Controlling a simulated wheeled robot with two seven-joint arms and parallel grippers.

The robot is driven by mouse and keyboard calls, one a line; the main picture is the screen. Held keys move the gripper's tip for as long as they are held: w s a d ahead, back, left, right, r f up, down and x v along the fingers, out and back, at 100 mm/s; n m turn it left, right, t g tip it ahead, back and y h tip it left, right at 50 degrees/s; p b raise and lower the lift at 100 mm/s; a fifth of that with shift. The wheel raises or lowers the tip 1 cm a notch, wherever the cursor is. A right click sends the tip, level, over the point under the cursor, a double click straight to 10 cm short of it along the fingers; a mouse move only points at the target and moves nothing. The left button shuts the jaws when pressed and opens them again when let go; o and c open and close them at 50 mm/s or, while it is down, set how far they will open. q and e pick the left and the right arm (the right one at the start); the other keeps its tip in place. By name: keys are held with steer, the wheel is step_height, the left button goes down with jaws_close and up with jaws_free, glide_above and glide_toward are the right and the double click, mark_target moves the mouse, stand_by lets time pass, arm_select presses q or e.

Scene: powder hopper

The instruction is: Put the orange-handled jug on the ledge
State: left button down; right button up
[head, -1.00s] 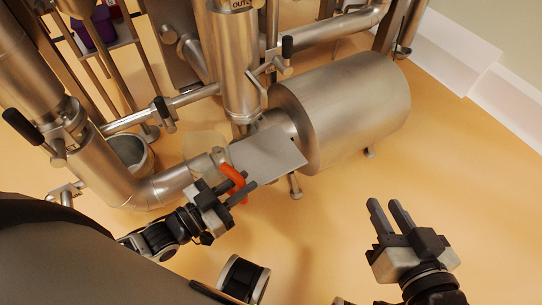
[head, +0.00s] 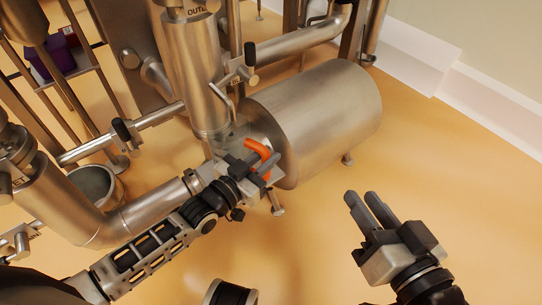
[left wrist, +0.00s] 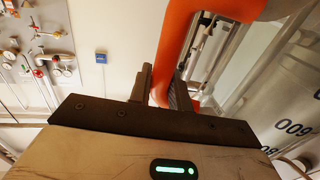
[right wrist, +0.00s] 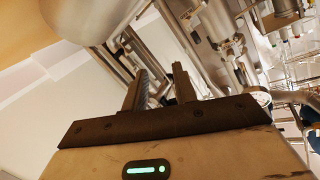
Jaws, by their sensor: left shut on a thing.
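My left gripper (head: 250,166) is shut on the orange handle of the clear jug. The handle (head: 261,152) stands out just past the fingers, and it fills the top middle of the left wrist view (left wrist: 233,52). The jug's see-through body with dark volume numbers shows at the right of the left wrist view (left wrist: 285,85); in the head view it is hard to make out. My right gripper (head: 363,196) is open and empty.
A large steel drum (head: 325,115) stands right beside the ledge. A vertical steel outlet pipe (head: 192,80) rises behind the jug, with a pipe (head: 135,212) at left. A grey bucket (head: 93,185) stands further left. The floor at right is clear.

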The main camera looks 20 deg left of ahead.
arm_select(q)
steer(key=shift+x, duration=0.95)
steer(key=shift+f+b, duration=0.3)
steer(key=shift+b, duration=0.2)
steer(key=c, duration=1.7)
jaws_free()
steer(key=shift+f, duration=0.2)
steer(key=o, duration=0.4)
arm_select(e)
steer(key=shift+w+a+r+m+y, duration=0.15)
steer(key=shift+r+m+y, duration=0.15)
steer(key=shift+r, duration=0.2)
arm_select(q)
steer(key=shift+r, duration=0.1)
